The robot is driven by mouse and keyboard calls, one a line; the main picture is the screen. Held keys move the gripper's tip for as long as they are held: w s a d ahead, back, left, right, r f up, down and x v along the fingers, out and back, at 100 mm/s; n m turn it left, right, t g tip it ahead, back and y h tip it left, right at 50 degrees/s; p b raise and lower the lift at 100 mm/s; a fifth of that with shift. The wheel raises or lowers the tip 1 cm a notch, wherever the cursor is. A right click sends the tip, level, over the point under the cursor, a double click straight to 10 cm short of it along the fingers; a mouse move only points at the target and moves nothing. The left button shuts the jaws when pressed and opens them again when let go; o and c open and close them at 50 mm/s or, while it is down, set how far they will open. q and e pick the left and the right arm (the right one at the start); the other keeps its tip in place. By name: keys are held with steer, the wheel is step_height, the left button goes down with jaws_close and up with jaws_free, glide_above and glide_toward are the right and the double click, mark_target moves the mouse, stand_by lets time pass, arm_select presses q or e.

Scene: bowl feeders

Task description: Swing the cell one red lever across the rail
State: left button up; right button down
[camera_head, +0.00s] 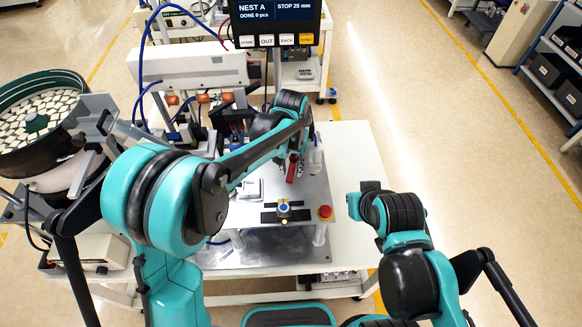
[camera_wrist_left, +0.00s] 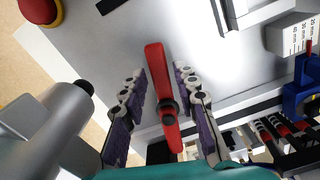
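The red lever (camera_wrist_left: 155,75) lies between the two finger pads of my left gripper (camera_wrist_left: 163,95) in the left wrist view, with gaps on both sides. A dark round pivot or screw (camera_wrist_left: 168,107) shows on it. In the head view the red lever (camera_head: 291,172) stands out on the metal plate under my left gripper (camera_head: 294,160), partly covered by it. The left gripper is open around the lever. A dark bar (camera_wrist_left: 262,110), perhaps the rail, runs behind the lever.
A red button (camera_head: 325,211) and a blue knob (camera_head: 283,208) sit on the plate's near side. A block with a millimetre scale (camera_wrist_left: 296,36) shows in the wrist view. The bowl feeder (camera_head: 40,120) is at left, a display (camera_head: 273,12) behind. The white table (camera_head: 352,150) is bare at right.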

stand_by(0.3)
arm_select(q)
step_height(320, 180, up, 12)
stand_by(0.4)
